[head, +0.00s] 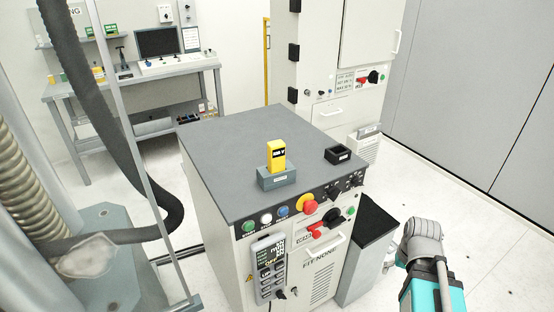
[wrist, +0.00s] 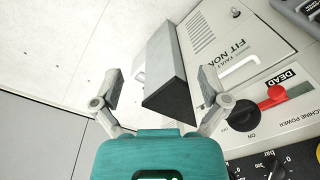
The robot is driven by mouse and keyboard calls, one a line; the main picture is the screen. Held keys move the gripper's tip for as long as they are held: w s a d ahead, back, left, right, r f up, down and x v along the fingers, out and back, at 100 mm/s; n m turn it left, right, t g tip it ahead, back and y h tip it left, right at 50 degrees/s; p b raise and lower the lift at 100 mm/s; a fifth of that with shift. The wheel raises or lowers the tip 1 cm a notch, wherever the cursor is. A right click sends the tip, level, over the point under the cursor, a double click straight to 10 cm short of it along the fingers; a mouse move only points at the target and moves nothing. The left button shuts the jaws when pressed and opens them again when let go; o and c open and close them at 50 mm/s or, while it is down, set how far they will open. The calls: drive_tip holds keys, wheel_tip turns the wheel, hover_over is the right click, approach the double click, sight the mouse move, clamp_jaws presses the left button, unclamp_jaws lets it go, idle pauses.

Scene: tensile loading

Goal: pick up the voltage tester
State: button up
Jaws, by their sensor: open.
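The voltage tester (head: 277,157) is a yellow device with a dark display. It stands upright in a grey holder (head: 278,180) on the dark grey top of the control cabinet (head: 235,150). In the head view my arm is at the lower right, beside the cabinet, and its fingers are not clearly seen there. In the wrist view my gripper (wrist: 160,98) is open, with its two fingers apart and nothing held between them. The tester does not show in the wrist view.
The cabinet front carries a red emergency button (head: 310,207), knobs and a hanging pendant (head: 269,268). A small black box (head: 338,154) sits on the top's right side. A dark-topped grey pedestal (head: 372,226) stands at the cabinet's right. A workbench (head: 135,80) is far behind.

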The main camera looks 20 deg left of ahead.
drive_tip(key=w+a+r+n+t+y+p, duration=0.2)
drive_tip(key=w+a+r+n+p, duration=0.15)
drive_tip(key=a+r, duration=0.4)
drive_tip(key=w+a+r+n+t+y+p, duration=0.2)
drive_tip(key=w+a+r+t+y+p, duration=0.15)
drive_tip(key=a, duration=0.75)
drive_tip(key=n+t+y+p, duration=0.3)
drive_tip(key=t+y+p, duration=0.1)
drive_tip(key=p, duration=0.2)
approach(279, 158)
drive_tip(key=shift+s+d+r+g, duration=0.25)
drive_tip(key=shift+s+d+r, duration=0.25)
drive_tip(key=shift+d+r, duration=0.1)
drive_tip(key=shift+a+f, duration=0.1)
drive_tip(key=shift+h, duration=0.25)
drive_tip(key=b+x, duration=0.3)
drive_tip(key=x, duration=0.4)
drive_tip(key=shift+w+a+f, duration=0.15)
drive_tip(key=shift+w+a, duration=0.05)
drive_tip(key=shift+w, duration=0.1)
drive_tip(key=shift+w+a+f, duration=0.1)
drive_tip(key=shift+w+a, duration=0.1)
drive_tip(key=shift+a, duration=0.05)
drive_tip(key=shift+w, duration=0.1)
drive_tip(key=shift+b+x, duration=1.05)
drive_tip(key=shift+x, duration=1.5)
drive_tip(key=shift+a, duration=0.1)
